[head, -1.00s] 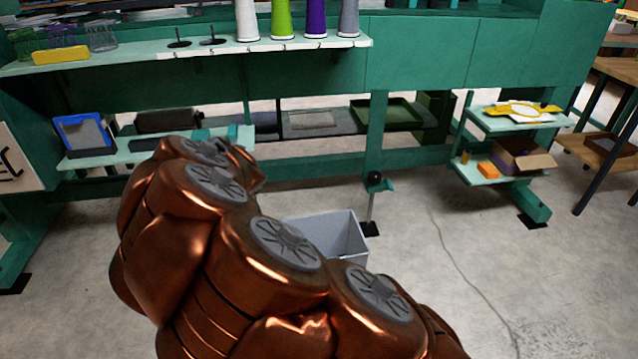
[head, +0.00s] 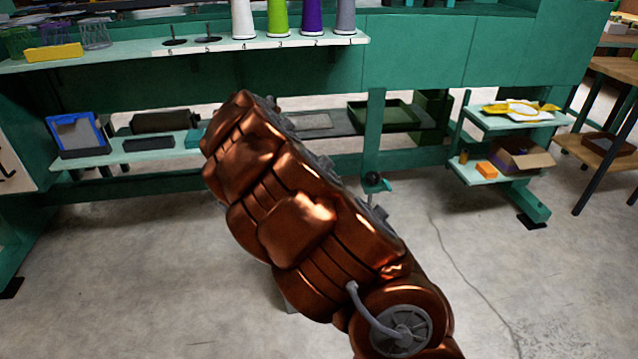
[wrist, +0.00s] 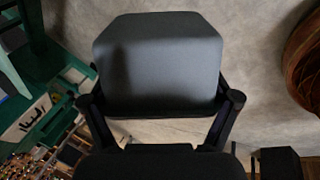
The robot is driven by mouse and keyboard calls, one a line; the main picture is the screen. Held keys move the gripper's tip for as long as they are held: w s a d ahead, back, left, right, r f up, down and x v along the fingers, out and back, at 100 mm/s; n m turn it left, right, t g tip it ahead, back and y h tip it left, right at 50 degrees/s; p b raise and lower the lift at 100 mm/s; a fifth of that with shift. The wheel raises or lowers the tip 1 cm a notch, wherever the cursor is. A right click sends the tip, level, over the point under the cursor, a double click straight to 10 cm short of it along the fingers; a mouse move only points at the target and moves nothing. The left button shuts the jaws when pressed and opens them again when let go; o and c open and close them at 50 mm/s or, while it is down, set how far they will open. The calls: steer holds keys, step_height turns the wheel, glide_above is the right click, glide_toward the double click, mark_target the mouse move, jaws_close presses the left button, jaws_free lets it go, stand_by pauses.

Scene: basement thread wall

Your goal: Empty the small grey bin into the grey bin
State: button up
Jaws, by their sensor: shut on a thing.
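The small grey bin (wrist: 158,60) fills the middle of the wrist view, a smooth dark grey shape with a shadow across its left part. My gripper (wrist: 161,100) has one black finger on each side of it and is shut on it. The bin's opening and contents are not visible. In the head view my copper arm reaches up and left, and neither the gripper nor the small bin can be made out there.
A green bench holds a shelf with thread cones (head: 277,18) and a lower shelf with a blue-framed panel (head: 76,134). A small rack at right carries a cardboard box (head: 522,154).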

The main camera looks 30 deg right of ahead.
steer(key=d+m+y, duration=0.1)
steer(key=w+f+m+y, duration=0.1)
steer(key=m, duration=0.1)
steer(key=shift+d+y+b, duration=0.35)
steer(key=shift+d+y, duration=0.05)
steer(key=d+f+m+t+b, duration=0.2)
steer(key=d+m+t, duration=0.4)
steer(key=d, duration=0.7)
steer(key=d+f+m+t+b, duration=0.2)
steer(key=d+m+t, duration=0.5)
steer(key=d, duration=0.6)
steer(key=shift+w+d+m+t, duration=0.15)
steer(key=shift+w+m+t, duration=0.2)
steer(key=shift+m, duration=0.55)
